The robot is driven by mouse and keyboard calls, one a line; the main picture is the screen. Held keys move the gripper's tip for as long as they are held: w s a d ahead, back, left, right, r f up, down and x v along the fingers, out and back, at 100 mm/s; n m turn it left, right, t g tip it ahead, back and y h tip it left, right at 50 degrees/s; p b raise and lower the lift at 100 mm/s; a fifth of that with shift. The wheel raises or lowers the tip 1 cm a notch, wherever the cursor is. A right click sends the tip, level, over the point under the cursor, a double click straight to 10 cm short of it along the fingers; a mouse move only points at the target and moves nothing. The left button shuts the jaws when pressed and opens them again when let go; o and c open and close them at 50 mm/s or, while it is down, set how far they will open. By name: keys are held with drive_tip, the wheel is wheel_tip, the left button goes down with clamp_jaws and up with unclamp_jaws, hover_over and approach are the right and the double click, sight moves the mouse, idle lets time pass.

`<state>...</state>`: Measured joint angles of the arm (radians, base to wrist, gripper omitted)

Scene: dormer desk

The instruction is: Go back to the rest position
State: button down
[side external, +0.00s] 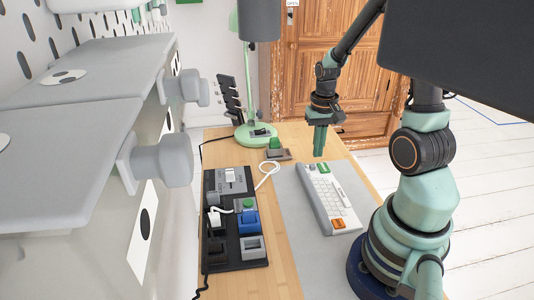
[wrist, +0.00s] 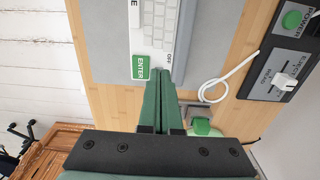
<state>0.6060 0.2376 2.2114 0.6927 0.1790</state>
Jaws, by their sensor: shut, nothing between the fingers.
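My gripper (side external: 320,140) hangs at the end of my arm above the far part of the desk, pointing down. Its green fingers are shut together with nothing between them. In the wrist view the closed fingers (wrist: 158,98) point toward the green ENTER key (wrist: 140,67) of the white keyboard (wrist: 154,22). In the side external view the keyboard (side external: 331,198) lies on the grey mat (side external: 295,230), below and nearer than the gripper. The gripper appears apart from it.
A black control panel (side external: 234,262) with a slider, switches and buttons lies left of the mat. A green button on a small base (side external: 275,149) and a green lamp (side external: 256,133) stand at the far end. Grey drawers with knobs (side external: 160,160) border the left.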

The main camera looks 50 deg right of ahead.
drive_tip(key=shift+r, duration=0.1)
drive_tip(key=a+r+n+t, duration=0.5)
drive_tip(key=a+r+n, duration=0.4)
drive_tip(key=a+r, duration=0.8)
drive_tip(key=shift+w+a+t, duration=0.3)
drive_tip(key=shift+w+a, duration=0.15)
drive_tip(key=shift+a, duration=0.65)
